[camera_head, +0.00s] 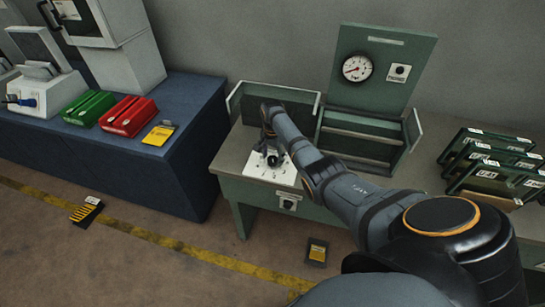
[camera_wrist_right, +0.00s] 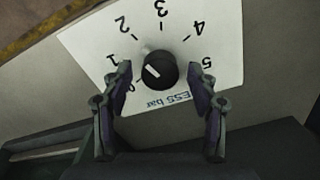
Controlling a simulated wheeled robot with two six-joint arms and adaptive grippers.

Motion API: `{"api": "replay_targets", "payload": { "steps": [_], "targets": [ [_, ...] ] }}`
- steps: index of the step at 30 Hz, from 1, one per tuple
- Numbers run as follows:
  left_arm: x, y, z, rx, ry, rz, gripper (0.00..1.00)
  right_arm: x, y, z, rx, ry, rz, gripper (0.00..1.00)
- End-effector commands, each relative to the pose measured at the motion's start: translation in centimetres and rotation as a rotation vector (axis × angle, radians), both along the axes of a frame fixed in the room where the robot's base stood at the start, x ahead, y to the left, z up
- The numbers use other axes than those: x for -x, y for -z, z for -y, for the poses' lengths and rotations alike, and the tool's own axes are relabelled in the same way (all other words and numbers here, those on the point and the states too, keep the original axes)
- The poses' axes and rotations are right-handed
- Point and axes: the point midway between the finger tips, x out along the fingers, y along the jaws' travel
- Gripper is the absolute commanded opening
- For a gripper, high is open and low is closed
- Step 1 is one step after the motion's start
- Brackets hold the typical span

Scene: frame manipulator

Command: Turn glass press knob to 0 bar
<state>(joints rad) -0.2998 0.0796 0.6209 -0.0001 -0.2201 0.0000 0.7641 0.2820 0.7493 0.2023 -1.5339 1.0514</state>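The black glass press knob (camera_wrist_right: 161,70) sits on a white plate (camera_wrist_right: 215,40) marked with a scale from 0 to 5 and the word bar. The plate appears upside down in the right wrist view. The knob's white mark points left, toward the 0 and 1 side; its exact reading is unclear. My right gripper (camera_wrist_right: 160,78) is open, with one finger to each side of the knob and gaps between. In the head view, my right arm reaches over the green bench to the white plate (camera_head: 262,172). My left gripper is out of view.
A round gauge (camera_head: 357,67) is on the green panel behind the press. Several dark green frames (camera_head: 490,160) stand at the right. A blue bench (camera_head: 190,110) at left holds a green box (camera_head: 88,107) and a red box (camera_head: 128,116).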

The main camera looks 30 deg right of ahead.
Motion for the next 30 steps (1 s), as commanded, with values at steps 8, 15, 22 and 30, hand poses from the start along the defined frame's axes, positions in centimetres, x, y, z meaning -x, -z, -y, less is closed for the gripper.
{"api": "replay_targets", "payload": {
  "steps": [8,15,22,30],
  "targets": [
    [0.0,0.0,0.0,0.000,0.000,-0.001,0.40,0.0,0.0,0.0,0.000,0.000,0.000,0.19],
    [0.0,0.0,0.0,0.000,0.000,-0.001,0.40,0.0,0.0,0.0,0.000,-0.005,0.000,0.06],
    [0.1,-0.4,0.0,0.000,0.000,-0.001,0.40,0.0,-0.1,0.0,-0.001,-0.073,-0.001,0.06],
    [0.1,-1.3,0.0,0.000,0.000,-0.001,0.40,0.0,-0.2,0.0,0.000,-0.279,-0.002,0.06]
  ]
}}
